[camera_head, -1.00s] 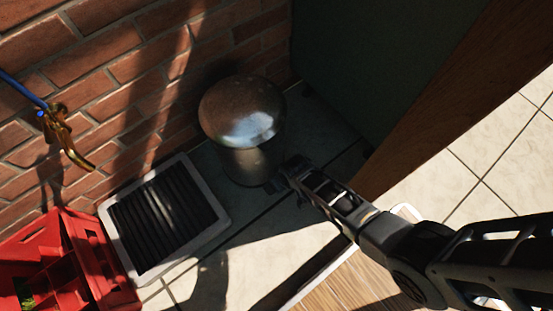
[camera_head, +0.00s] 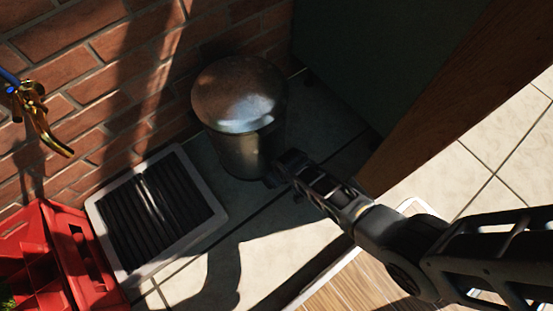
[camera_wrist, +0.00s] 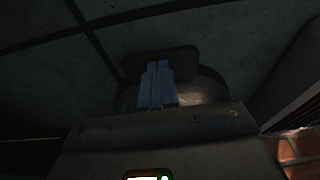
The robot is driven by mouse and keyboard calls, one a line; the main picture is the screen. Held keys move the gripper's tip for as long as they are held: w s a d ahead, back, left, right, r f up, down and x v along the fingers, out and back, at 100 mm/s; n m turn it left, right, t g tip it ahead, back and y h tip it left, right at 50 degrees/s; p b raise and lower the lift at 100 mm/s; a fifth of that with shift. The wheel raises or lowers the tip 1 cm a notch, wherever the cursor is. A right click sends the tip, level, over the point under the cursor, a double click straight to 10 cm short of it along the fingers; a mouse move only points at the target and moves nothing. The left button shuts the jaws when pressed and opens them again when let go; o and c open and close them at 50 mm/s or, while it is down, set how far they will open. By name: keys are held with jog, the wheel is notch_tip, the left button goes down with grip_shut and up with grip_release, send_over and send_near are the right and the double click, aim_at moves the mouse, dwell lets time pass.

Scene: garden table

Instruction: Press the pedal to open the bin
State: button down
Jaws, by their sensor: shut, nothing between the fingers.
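A round metal pedal bin (camera_head: 240,150) with a domed lid stands on the floor tiles by the brick wall. Its lid looks closed. My gripper (camera_head: 276,173) is at the bin's lower right side, near its base, and is shut and empty. In the wrist view my closed fingers (camera_wrist: 157,84) lie over a dark, rounded plate, which looks like the pedal (camera_wrist: 186,56). The bin's base shows partly behind the fingers. I cannot tell whether the fingertips touch the pedal. In the head view my gripper largely hides the pedal.
A ribbed black mat in a pale frame (camera_head: 214,213) lies left of the bin. A red crate (camera_head: 92,262) is at lower left, below a brass tap (camera_head: 38,118) on the wall. A dark panel and a wooden post (camera_head: 450,95) stand close on the right.

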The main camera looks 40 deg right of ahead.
jog(key=shift+s+b+x, duration=0.2)
jog(key=shift+x, duration=0.6)
jog(key=shift+s+b+x, duration=0.15)
jog(key=shift+s+x, duration=0.05)
jog(key=shift+x, duration=0.6)
jog(key=shift+s+r+p, duration=0.3)
jog(key=shift+s+p, duration=0.3)
jog(key=shift+s+r+p, duration=0.3)
jog(key=shift+s+p, duration=0.3)
jog(key=shift+s, duration=0.3)
jog(key=shift+f, duration=0.15)
jog(key=p+v, duration=0.5)
jog(key=v, duration=0.2)
jog(key=shift+r, duration=0.4)
